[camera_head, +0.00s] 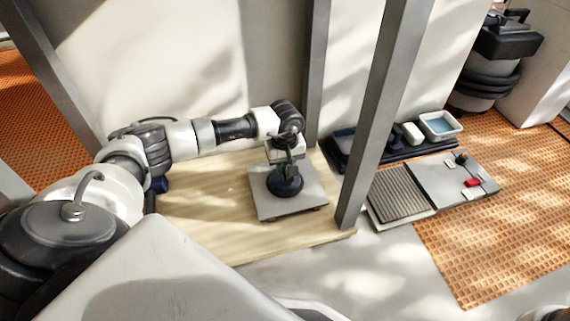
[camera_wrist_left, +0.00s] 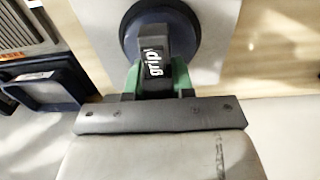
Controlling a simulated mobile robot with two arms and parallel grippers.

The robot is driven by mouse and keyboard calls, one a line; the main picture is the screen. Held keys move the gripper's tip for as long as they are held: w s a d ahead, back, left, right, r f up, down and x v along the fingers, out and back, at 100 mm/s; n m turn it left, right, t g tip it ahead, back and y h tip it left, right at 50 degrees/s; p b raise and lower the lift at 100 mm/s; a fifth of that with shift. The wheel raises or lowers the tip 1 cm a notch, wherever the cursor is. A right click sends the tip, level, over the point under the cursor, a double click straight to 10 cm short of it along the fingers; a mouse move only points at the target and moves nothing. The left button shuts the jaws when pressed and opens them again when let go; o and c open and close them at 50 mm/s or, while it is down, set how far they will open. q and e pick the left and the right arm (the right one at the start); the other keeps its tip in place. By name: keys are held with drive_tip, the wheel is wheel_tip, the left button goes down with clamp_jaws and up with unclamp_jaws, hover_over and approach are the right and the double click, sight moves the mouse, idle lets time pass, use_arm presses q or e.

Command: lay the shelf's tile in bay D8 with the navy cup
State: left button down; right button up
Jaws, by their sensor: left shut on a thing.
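My left gripper (camera_head: 286,158) is shut on the upright handle of the navy suction cup (camera_head: 288,186). The cup sits on the upper face of a grey square tile (camera_head: 262,206). The tile is over the pale wooden shelf (camera_head: 190,222), with small dark bits under its near edge; I cannot tell whether it rests or hangs just clear. In the left wrist view the green-sided fingers (camera_wrist_left: 156,80) are around the handle marked "grip" (camera_wrist_left: 153,60), with the cup's round pad (camera_wrist_left: 190,25) flat against the tile (camera_wrist_left: 226,48).
Grey posts (camera_head: 372,125) stand at the shelf's right and back. Orange grid flooring (camera_head: 500,240) lies beyond.

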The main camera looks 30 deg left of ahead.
use_arm(q)
drive_tip(key=shift+f, duration=0.15)
idle(0.4)
drive_tip(key=c, duration=0.9)
unclamp_jaws()
